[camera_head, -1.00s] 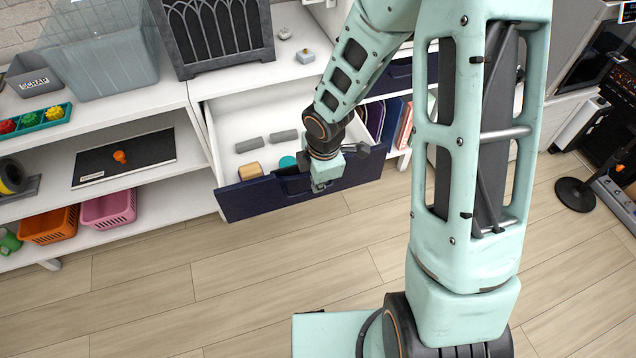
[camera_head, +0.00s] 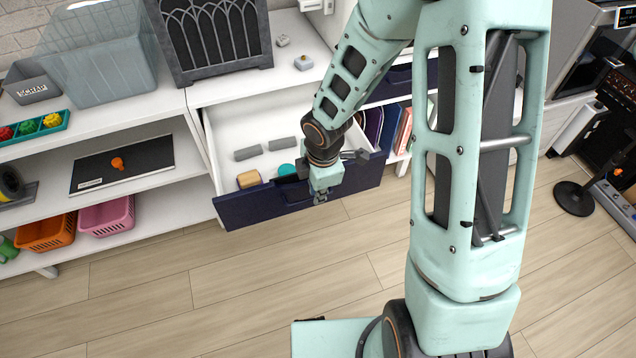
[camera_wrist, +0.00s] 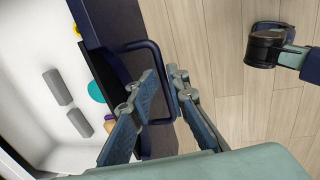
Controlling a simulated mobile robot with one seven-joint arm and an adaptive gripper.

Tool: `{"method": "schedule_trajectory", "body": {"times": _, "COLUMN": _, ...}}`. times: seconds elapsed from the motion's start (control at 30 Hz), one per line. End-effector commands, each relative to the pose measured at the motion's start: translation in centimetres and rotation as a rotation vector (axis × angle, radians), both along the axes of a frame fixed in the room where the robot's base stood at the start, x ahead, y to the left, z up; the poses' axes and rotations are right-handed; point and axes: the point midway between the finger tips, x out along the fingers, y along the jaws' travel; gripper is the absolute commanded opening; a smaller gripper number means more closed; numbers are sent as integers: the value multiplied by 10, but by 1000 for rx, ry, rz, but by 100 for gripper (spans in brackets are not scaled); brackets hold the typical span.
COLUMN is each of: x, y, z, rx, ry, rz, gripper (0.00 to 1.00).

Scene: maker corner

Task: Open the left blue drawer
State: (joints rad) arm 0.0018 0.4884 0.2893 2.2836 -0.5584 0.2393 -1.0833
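The left blue drawer (camera_head: 245,209) stands pulled out from the white cabinet, with its white inside showing. Its dark blue front also shows in the wrist view (camera_wrist: 112,22). The drawer's bar handle (camera_wrist: 158,58) is dark blue. My gripper (camera_wrist: 164,75) is at the handle, with one finger on each side of the bar. The fingers are apart, and a gap shows between them and the bar. In the head view my gripper (camera_head: 321,196) is at the middle of the drawer front, and my wrist hides part of the front and the handle.
Inside the drawer lie grey blocks (camera_head: 248,153), a tan-topped block (camera_head: 249,179) and a teal round thing (camera_head: 287,170). Orange (camera_head: 46,233) and pink (camera_head: 106,215) baskets stand on the lower shelf at left. The wood floor (camera_head: 240,285) before the drawer is clear.

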Motion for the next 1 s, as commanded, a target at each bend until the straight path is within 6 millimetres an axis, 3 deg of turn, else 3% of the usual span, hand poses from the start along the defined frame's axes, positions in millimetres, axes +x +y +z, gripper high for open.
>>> {"method": "schedule_trajectory", "body": {"times": 0.63, "x": -16, "y": -6, "z": 93, "rx": -2, "ry": -3, "rz": -3, "gripper": 15}}
{"method": "schedule_trajectory", "body": {"times": 1.0, "x": -22, "y": -6, "z": 114, "rx": -1, "ry": 3, "rz": 2, "gripper": 15}}
